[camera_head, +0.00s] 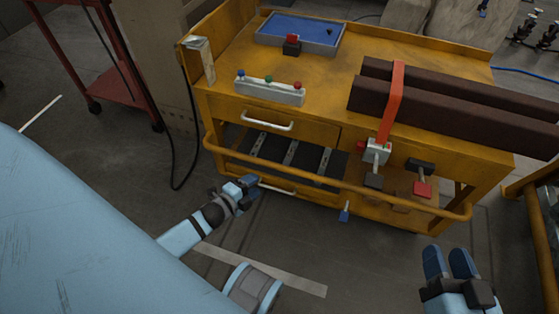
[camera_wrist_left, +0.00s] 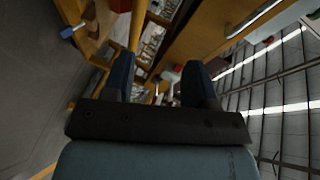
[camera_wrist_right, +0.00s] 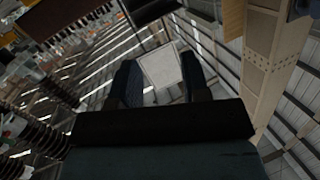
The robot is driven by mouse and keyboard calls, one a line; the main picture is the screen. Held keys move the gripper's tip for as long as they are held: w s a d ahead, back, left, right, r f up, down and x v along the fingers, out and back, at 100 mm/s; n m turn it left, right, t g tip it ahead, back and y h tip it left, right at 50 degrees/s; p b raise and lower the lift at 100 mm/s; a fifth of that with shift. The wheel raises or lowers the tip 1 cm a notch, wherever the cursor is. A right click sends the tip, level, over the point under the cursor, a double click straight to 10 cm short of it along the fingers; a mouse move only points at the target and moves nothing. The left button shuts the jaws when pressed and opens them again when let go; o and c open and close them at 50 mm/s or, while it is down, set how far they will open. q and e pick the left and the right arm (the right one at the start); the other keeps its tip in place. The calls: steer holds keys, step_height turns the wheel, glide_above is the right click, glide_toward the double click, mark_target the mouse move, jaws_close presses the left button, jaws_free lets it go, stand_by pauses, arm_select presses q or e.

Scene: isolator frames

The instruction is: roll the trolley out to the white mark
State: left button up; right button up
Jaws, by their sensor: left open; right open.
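The yellow trolley (camera_head: 350,80) stands ahead with its push rail (camera_head: 330,184) along the near side. A white strip (camera_head: 265,270), the mark on the floor, lies on my side of the trolley, partly covered by my left arm. My left gripper (camera_head: 248,184) is open just on the near side of the rail's left part; whether it touches cannot be told. In the left wrist view the gripper (camera_wrist_left: 160,75) is open, with yellow trolley parts beyond its fingers. My right gripper (camera_head: 449,262) is open and empty, apart from and below the rail's right end; its fingers also show open in the right wrist view (camera_wrist_right: 158,78).
The trolley top carries a blue tray (camera_head: 300,30), a button box (camera_head: 268,90) and dark beams (camera_head: 450,105) under a red strap (camera_head: 393,100). A red cart (camera_head: 115,85) stands at the left, with a hanging black cable nearby. A yellow frame (camera_head: 538,220) stands close at right.

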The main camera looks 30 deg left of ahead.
arm_select(q)
step_height(320, 180, down, 4)
steer(key=w+a+m+b, duration=0.1)
steer(key=b, duration=0.4)
glide_toward(277, 169)
steer(key=a+f+x, duration=0.1)
steer(key=x, duration=0.3)
steer(key=shift+m, duration=0.4)
steer(key=x, duration=0.2)
steer(key=b+x, duration=0.1)
steer(key=x, duration=0.1)
steer(key=d+b+x, duration=0.1)
steer(key=x, duration=0.1)
steer(key=shift+r, duration=0.3)
steer(key=shift+w+d+b, duration=0.1)
steer(key=shift+w+b, duration=0.2)
steer(key=shift+w, duration=0.35)
arm_select(e)
steer(key=shift+w+d+f+n+t+y, duration=0.2)
steer(key=shift+w+f+n+y, duration=0.15)
steer(key=shift+f+n, duration=0.35)
steer(key=shift+w+d+f+n+t+y, duration=0.1)
steer(key=shift+w+f+n+t+y, duration=0.15)
steer(key=shift+w+f+n, duration=0.35)
arm_select(q)
steer(key=shift+c, duration=0.5)
arm_select(e)
steer(key=shift+s+f, duration=0.1)
steer(key=shift+s, duration=0.1)
